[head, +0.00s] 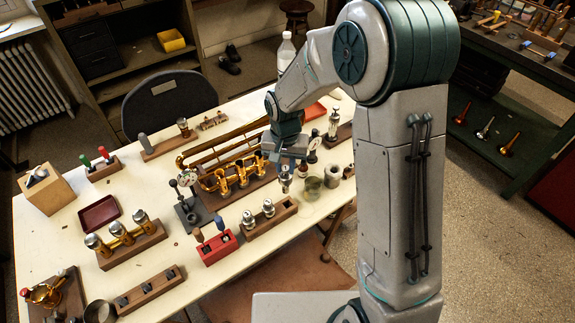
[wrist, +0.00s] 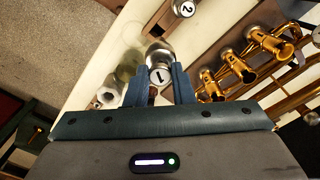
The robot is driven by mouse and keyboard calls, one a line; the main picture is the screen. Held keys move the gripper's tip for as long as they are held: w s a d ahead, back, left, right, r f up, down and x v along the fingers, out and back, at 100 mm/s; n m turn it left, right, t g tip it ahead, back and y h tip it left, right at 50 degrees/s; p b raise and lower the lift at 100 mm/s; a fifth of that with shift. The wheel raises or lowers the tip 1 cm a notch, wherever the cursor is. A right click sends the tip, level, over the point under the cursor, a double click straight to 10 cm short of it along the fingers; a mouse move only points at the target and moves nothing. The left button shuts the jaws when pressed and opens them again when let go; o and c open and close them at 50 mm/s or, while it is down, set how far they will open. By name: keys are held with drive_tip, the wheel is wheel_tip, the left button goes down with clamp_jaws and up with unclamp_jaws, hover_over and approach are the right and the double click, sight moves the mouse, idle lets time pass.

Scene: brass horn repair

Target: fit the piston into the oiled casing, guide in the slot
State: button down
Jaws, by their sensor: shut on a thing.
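My gripper (head: 287,165) is shut on a silver piston (head: 285,184), holding it above the bench to the right of the brass horn's valve section (head: 236,178). In the wrist view the piston (wrist: 158,76) shows a label "1" between the fingers (wrist: 160,88). The brass casings (wrist: 240,68) stand to its right, apart from it. The piston's guide and the casing slots are too small to make out. A piston labelled "2" (wrist: 184,8) is at the top edge; the wooden rack (head: 280,222) holds pistons.
A dial gauge stand (head: 190,208) and a red tool block (head: 219,249) are left of the rack. The front bench edge is close. Bare bench shows around the red tray (head: 99,214).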

drive_tip(key=w+a+r+n, duration=0.1)
drive_tip(key=a+r, duration=0.1)
drive_tip(key=a, duration=0.4)
drive_tip(key=w+d+r+m+b, duration=0.1)
drive_tip(key=w+d+r, duration=0.15)
drive_tip(key=d, duration=0.75)
drive_tip(key=w+d+r+m, duration=0.15)
drive_tip(key=w+d, duration=0.25)
drive_tip(key=d, duration=0.7)
drive_tip(key=s+a+f+n, duration=0.1)
drive_tip(key=a+n, duration=0.3)
drive_tip(key=a, duration=1.3)
drive_tip(key=a+f+n, duration=0.1)
drive_tip(key=a+n, duration=0.2)
drive_tip(key=a, duration=1.5)
drive_tip(key=shift+s+a+f+n, duration=0.15)
drive_tip(key=shift+s+f+n, duration=0.1)
drive_tip(key=shift+s+n, duration=0.15)
wheel_tip(320, 180, down, 7)
drive_tip(key=b, duration=0.4)
drive_tip(key=c, duration=1.2)
unclamp_jaws()
drive_tip(key=shift+r, duration=0.15)
drive_tip(key=shift+o, duration=0.2)
